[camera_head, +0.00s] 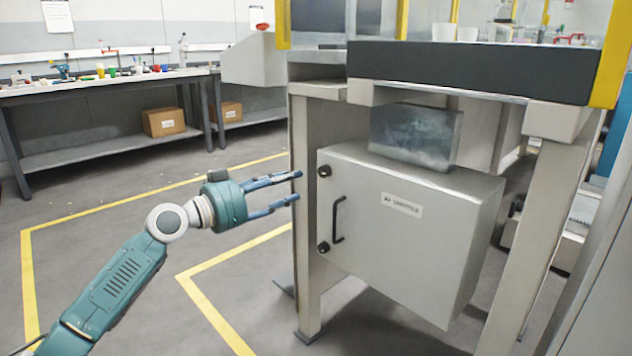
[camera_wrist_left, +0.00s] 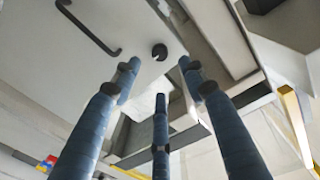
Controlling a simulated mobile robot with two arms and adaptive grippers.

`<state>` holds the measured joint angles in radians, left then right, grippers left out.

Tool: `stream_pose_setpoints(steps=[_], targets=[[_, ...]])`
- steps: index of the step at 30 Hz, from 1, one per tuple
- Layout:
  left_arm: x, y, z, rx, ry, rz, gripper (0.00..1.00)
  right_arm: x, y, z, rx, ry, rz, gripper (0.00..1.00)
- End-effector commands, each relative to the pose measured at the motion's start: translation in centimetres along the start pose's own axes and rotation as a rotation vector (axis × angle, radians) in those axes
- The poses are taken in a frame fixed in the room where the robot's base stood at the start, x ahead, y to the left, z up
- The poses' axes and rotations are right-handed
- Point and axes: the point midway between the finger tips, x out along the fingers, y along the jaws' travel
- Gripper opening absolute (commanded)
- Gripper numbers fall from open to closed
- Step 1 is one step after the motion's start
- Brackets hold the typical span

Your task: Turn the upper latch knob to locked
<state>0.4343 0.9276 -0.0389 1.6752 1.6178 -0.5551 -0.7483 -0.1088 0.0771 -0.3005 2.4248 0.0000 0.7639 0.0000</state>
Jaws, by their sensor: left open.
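The upper latch knob (camera_head: 324,171) is a small dark round knob near the upper left corner of the grey cabinet door (camera_head: 400,235). A matching lower knob (camera_head: 323,247) is below it, and a black bar handle (camera_head: 338,220) is between them, slightly to the right. My left gripper (camera_head: 298,186) is open and empty, its blue fingers pointing right toward the upper knob, with a gap left. In the left wrist view a dark knob (camera_wrist_left: 159,52), apparently the upper one, shows just beyond the spread fingertips (camera_wrist_left: 160,76). My right gripper is not in view.
A grey machine leg (camera_head: 305,220) stands just left of the cabinet, near my fingers. A dark-edged machine table (camera_head: 470,70) overhangs the cabinet. A workbench (camera_head: 100,88) with boxes below is at the back left. The floor left of the machine is open, with yellow lines.

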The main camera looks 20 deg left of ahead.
Motion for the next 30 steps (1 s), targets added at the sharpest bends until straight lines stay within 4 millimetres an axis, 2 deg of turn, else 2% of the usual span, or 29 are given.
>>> stream_pose_setpoints(steps=[9, 15, 21, 28, 29, 30], targets=[[5.6, -0.1, 0.0, -0.001, 0.003, -0.002, 0.43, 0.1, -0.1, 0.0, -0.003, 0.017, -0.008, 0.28], [8.3, -0.1, 0.1, -0.001, 0.000, -0.001, 0.43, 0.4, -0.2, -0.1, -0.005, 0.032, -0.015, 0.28], [9.4, 0.0, 0.1, 0.001, -0.001, -0.001, 0.43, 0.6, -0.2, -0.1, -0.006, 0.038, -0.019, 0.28], [9.4, 0.0, 0.1, 0.001, -0.002, -0.001, 0.43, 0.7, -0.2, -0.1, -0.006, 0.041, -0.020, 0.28], [9.4, 0.0, 0.1, 0.001, -0.002, -0.001, 0.41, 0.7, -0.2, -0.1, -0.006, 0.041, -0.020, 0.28], [9.4, 0.0, 0.1, 0.001, -0.002, -0.001, 0.33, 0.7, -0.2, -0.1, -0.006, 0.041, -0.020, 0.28]])
